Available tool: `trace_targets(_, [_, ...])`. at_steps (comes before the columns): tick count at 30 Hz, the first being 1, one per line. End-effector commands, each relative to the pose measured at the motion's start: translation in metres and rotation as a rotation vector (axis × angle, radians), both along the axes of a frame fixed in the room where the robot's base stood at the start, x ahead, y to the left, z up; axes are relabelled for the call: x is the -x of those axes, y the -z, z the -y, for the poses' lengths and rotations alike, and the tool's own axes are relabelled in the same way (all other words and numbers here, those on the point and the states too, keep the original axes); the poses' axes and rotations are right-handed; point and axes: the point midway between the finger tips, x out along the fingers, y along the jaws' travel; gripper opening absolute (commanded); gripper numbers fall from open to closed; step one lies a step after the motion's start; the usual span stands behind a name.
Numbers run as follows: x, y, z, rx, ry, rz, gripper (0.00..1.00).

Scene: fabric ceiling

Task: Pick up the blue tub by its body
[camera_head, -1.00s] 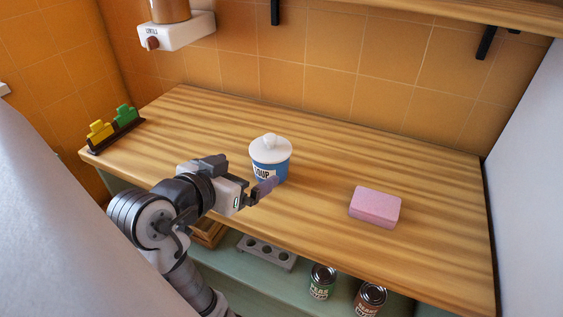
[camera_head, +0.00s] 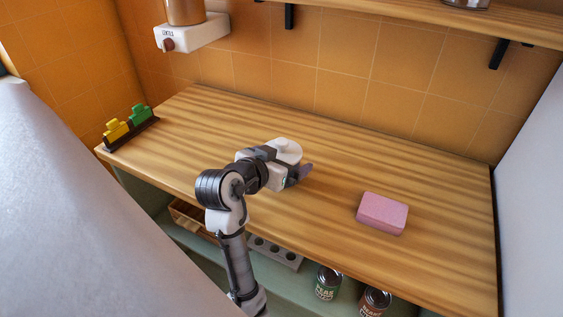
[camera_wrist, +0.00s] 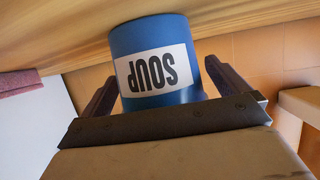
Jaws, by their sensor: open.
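The blue tub (camera_wrist: 150,38) has a white label reading SOUP and fills the middle of the wrist view, where it appears upside down. In the head view its white lid (camera_head: 285,150) shows behind my gripper (camera_head: 300,166), which hides most of the blue body. In the wrist view my gripper (camera_wrist: 160,92) is open, with one finger on each side of the tub's body. The tub stands on the wooden counter. I cannot tell whether either finger touches it.
A pink sponge (camera_head: 382,213) lies on the counter (camera_head: 330,215) to the right. Yellow and green clips (camera_head: 128,122) stand in a dark holder at the left end. Cans (camera_head: 328,283) stand on the shelf below. A wall dispenser (camera_head: 190,33) hangs at the back left.

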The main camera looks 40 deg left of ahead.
Motion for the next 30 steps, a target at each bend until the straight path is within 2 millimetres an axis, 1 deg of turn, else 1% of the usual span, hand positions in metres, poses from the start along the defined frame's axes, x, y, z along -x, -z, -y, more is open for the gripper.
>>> trace_targets(5, [-0.0001, 0.0004, 0.0, 0.0, 0.0, 0.0, 1.0])
trace_targets(8, [0.0001, 0.0002, 0.0, 0.0, 0.0, 0.0, 0.88])
trace_targets(18, [0.0003, 0.0001, 0.0001, 0.001, 0.0, 0.0, 0.44])
trace_targets(26, [0.0001, -0.0018, 0.0, -0.002, -0.001, 0.002, 0.43])
trace_targets(30, [-0.0026, -0.0072, 0.0002, -0.001, 0.0, 0.003, 0.43])
